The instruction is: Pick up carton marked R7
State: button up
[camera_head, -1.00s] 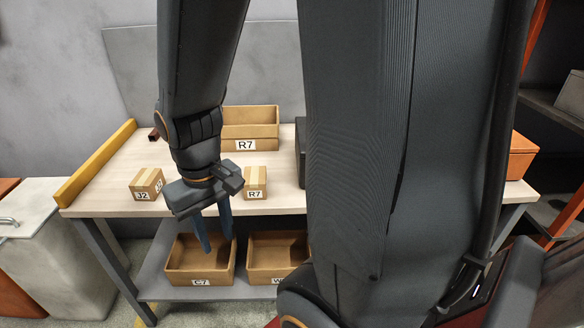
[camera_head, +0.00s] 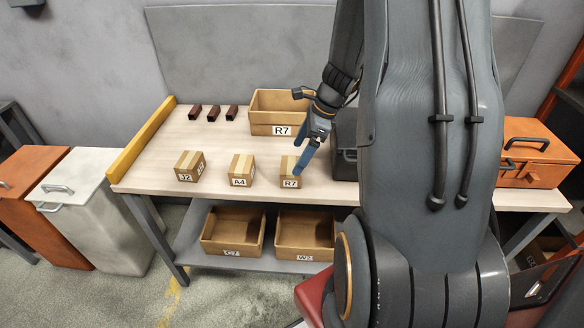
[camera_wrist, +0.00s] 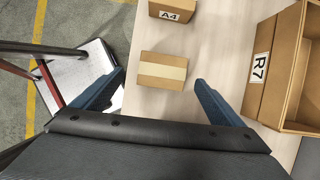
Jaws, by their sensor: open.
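The small carton marked R7 (camera_head: 289,176) stands on the bench at the right end of a row of small cartons. It also shows in the wrist view (camera_wrist: 163,72), from above, with a pale tape strip and its label out of sight. My gripper (camera_head: 299,172) is just above and in front of it in the head view, partly covering it. In the wrist view the blue fingers (camera_wrist: 160,80) are apart with nothing between them, and the carton lies beyond, between their lines. The gripper is open and empty.
Cartons A4 (camera_head: 241,170) and J2 (camera_head: 189,166) stand left of it. A larger open box labelled R7 (camera_head: 277,130) stands behind. A black case (camera_head: 345,160) is close on the right. Bins C7 (camera_head: 231,252) and W2 (camera_head: 305,254) are on the lower shelf.

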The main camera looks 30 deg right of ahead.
aim_at(293, 165)
jog(key=shift+w+f, duration=0.1)
jog(key=shift+f, duration=0.25)
jog(key=shift+p+x, duration=0.85)
jog(key=shift+x, duration=2.7)
jog(key=shift+w+d, duration=0.1)
jog(key=shift+d, duration=0.05)
jog(key=shift+c, duration=0.2)
jog(key=c, duration=1.2)
jog(key=shift+r, duration=0.1)
jog(key=shift+c, duration=0.2)
